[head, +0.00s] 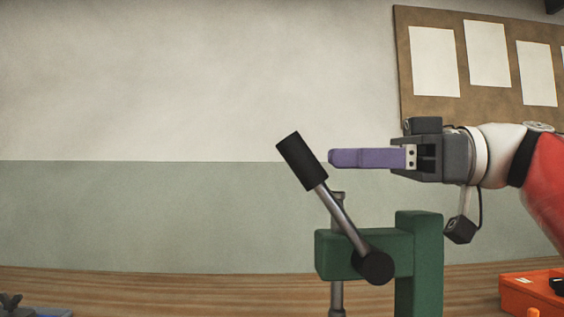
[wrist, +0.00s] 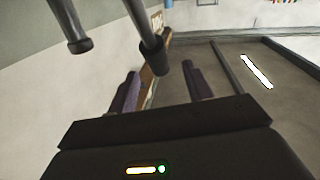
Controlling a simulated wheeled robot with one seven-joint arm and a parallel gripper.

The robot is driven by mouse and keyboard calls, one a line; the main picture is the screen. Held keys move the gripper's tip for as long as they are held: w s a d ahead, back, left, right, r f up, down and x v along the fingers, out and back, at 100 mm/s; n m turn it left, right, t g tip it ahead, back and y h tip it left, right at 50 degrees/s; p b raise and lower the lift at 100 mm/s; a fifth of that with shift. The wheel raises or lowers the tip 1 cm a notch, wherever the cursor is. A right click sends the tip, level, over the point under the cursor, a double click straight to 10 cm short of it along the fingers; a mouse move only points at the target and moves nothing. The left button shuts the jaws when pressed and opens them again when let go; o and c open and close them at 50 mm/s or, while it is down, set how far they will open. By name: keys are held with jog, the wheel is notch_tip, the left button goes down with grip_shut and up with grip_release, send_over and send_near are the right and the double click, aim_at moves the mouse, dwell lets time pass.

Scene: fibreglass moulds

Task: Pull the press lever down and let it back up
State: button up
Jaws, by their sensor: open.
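The press (head: 420,265) is a green frame with a black round hub. Its lever (head: 343,216) is a grey rod sloping up and left from the hub to a thick black grip (head: 301,161), so the lever stands raised. My gripper (head: 331,158) points left, its purple fingers level with the grip and just right of it in the head view. Whether they touch it I cannot tell. In the wrist view the two purple fingers stand apart with nothing between them. A dark-ended rod (wrist: 153,55), seemingly the lever, hangs just above the gap.
A second grey rod with a dark end (wrist: 78,44) shows at the upper left of the wrist view. An orange box (head: 525,294) sits at the lower right on the wooden surface (head: 200,282). A board with papers (head: 405,20) hangs behind.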

aim_at(287, 158)
jog(key=shift+w+a, duration=0.4)
jog(key=a, duration=0.2)
jog(key=a+b, duration=0.1)
jog(key=a, duration=0.1)
jog(key=w+a+b, duration=0.1)
jog(key=a, duration=0.2)
jog(key=shift+w, duration=0.1)
jog(key=shift+d, duration=0.1)
jog(key=shift+c, duration=0.4)
grip_shut()
